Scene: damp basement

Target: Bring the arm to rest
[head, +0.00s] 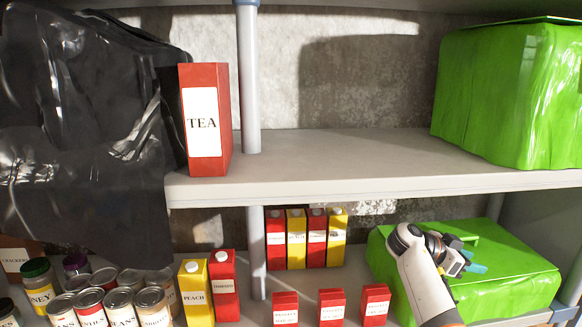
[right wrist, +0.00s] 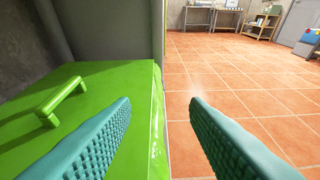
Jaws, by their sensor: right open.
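My right arm (head: 424,284) comes up from the bottom right in the head view. My right gripper (head: 474,262) is in front of the green box on the lower shelf and partly turned away. In the right wrist view its two teal fingers (right wrist: 160,130) are wide apart with nothing between them. Beyond them are the green box's edge and the tiled floor. My left gripper is not in the head view.
A red TEA box (head: 206,120) stands on the upper shelf (head: 340,165) near black plastic sheeting (head: 80,110). A green bundle (head: 510,95) sits at upper right. Below are cans (head: 120,308), cartons (head: 276,240) and a green box with a handle (right wrist: 100,90). The tiled floor (right wrist: 225,80) is open.

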